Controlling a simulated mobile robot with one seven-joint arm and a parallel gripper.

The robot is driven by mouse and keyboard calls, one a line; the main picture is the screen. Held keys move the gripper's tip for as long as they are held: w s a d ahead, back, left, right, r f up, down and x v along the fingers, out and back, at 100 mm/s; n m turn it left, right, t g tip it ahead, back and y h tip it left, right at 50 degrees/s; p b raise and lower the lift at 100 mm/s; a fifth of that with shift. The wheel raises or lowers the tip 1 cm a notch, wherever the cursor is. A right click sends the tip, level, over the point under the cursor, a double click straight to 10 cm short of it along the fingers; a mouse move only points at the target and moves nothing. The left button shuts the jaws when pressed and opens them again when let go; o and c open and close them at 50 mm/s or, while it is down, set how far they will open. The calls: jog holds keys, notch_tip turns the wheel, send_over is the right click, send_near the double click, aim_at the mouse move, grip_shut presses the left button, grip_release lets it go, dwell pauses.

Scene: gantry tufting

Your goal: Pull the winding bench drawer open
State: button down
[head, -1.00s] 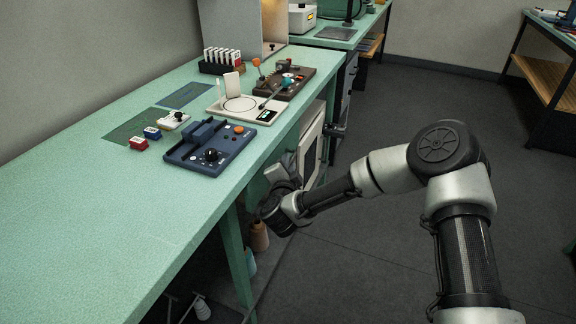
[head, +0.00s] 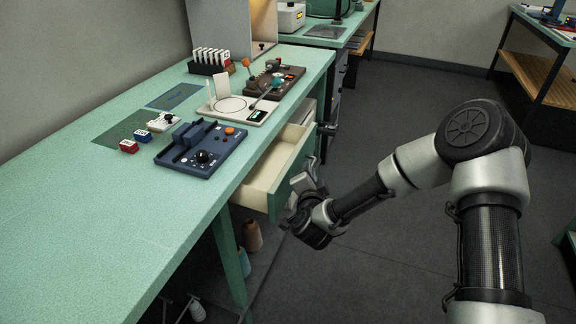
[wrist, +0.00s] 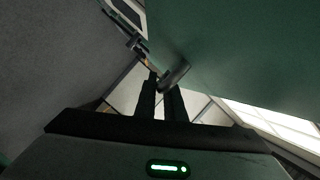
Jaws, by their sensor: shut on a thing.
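The winding bench drawer (head: 262,170) stands partly open under the green bench top (head: 105,205). Its cream inside shows and looks empty where visible. Its green front (head: 284,184) faces my arm. My gripper (head: 303,192) is at the drawer front, its fingers mostly hidden in the head view. In the wrist view my gripper's fingers (wrist: 161,98) are closed around the grey bar handle (wrist: 174,75) on the green front.
A blue device (head: 200,148), a cream plate device (head: 238,108) and a brown device (head: 275,80) stand on the bench top. Thread cones (head: 252,236) stand below the bench. The grey floor (head: 385,270) beside my arm is clear.

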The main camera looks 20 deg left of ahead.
jog(key=s+d+b, duration=0.1)
jog(key=d, duration=1.3)
jog(key=shift+d, duration=0.25)
jog(key=shift+s, duration=0.1)
jog(key=c, duration=2.1)
grip_release()
jog(key=shift+p+v, duration=6.7)
jog(key=shift+v, duration=2.05)
jog(key=shift+f, duration=0.1)
